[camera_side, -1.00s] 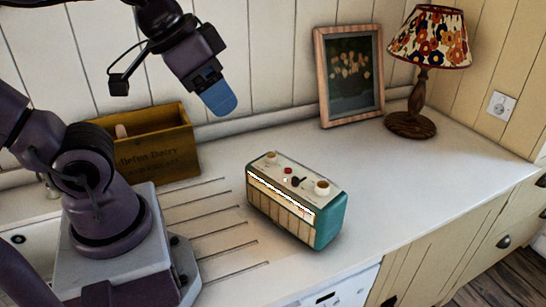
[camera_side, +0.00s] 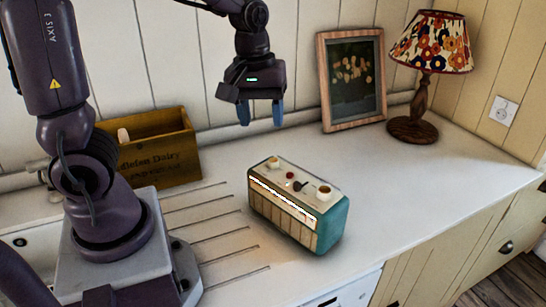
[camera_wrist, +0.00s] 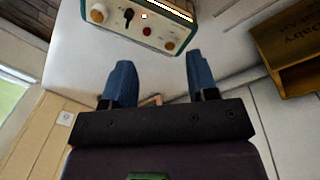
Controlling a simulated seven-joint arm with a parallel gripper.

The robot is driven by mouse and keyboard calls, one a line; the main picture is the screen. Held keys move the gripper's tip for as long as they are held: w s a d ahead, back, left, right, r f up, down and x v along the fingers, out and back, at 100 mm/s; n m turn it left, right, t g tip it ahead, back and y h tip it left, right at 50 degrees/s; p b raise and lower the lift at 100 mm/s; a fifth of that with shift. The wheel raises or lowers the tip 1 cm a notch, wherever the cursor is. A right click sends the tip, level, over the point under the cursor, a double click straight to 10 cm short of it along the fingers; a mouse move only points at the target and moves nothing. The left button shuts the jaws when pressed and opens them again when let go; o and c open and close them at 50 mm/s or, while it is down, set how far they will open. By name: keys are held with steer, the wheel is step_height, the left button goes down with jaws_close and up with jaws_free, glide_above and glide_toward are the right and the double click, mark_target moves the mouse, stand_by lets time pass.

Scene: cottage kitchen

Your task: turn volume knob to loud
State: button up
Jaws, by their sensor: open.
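A teal radio (camera_side: 330,228) with a cream top panel stands on the white counter. Its top carries a far-left cream knob (camera_side: 273,162), a red button (camera_side: 290,175), a black lever (camera_side: 300,186) and a near-right knob (camera_side: 324,192). No volume marking is legible. In the wrist view the radio is cut off at the top edge, with the near-right knob (camera_wrist: 97,13), lever (camera_wrist: 129,14), red button (camera_wrist: 147,31) and far-left knob (camera_wrist: 170,45) visible. My gripper (camera_side: 260,115) is open and empty, pointing down above and behind the radio, touching nothing. Its blue fingers also show in the wrist view (camera_wrist: 158,64).
A wooden dairy crate (camera_side: 160,165) stands left of the radio by the wall. A framed picture (camera_side: 352,82) and a lamp (camera_side: 425,85) stand at the back right. The counter (camera_side: 420,180) right of the radio is clear.

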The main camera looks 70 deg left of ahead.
mark_target(273, 160)
steer(key=w+a+f+n, duration=0.2)
steer(key=w+a+n, duration=0.3)
steer(key=n, duration=1)
steer(key=shift+g+y, duration=0.3)
steer(key=shift+y, duration=0.1)
steer(key=f, duration=1.2)
steer(key=shift+a+f, duration=0.3)
steer(key=shift+a, duration=0.1)
steer(key=c, duration=0.9)
